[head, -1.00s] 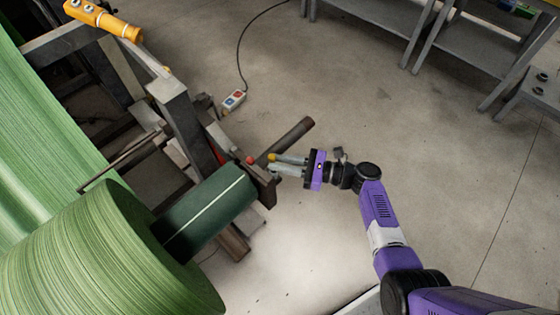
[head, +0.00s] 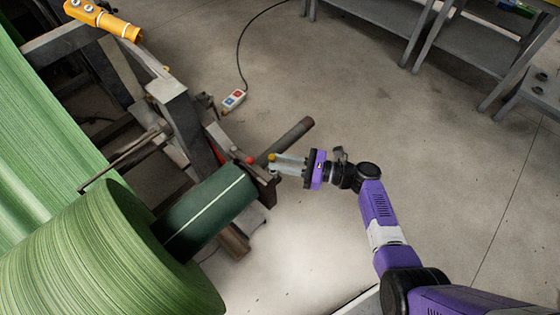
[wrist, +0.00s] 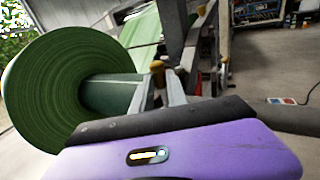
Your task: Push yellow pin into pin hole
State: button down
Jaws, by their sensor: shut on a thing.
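The yellow pin (head: 271,157) shows only its yellow head, at my fingertips in the head view; it also shows in the wrist view (wrist: 157,66) between the two grey fingers. My gripper (head: 273,164), with a purple body, is shut on the yellow pin. It reaches in from the right beside the dark bracket (head: 267,188) at the end of the roll's shaft. The pin's lower part is hidden. The pin hole cannot be made out, so I cannot tell whether the pin is in it.
A red knob (head: 250,160) sits on the bracket just left of my fingertips. A brown bar (head: 290,138) sticks out behind them. The green roll (head: 95,255) fills the lower left. A cabled switch box (head: 234,99) lies on the floor.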

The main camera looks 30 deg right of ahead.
jog(key=shift+f+b, duration=0.85)
jog(key=shift+f, duration=0.3)
dwell(0.7)
jog(key=c, duration=1.6)
grip_release()
jog(key=o, duration=0.5)
jog(key=shift+r, duration=0.15)
jog(key=shift+s+d+r+p, duration=0.3)
jog(key=shift+d+r+p, duration=0.05)
jog(key=shift+r+p, duration=0.85)
jog(key=shift+s+d+r+p, duration=0.3)
jog(key=shift+d+r+p, duration=0.1)
jog(key=shift+r+p, duration=0.8)
jog(key=shift+s+d+r+p, duration=0.35)
jog(key=shift+r+p, duration=0.7)
jog(key=shift+p, duration=0.3)
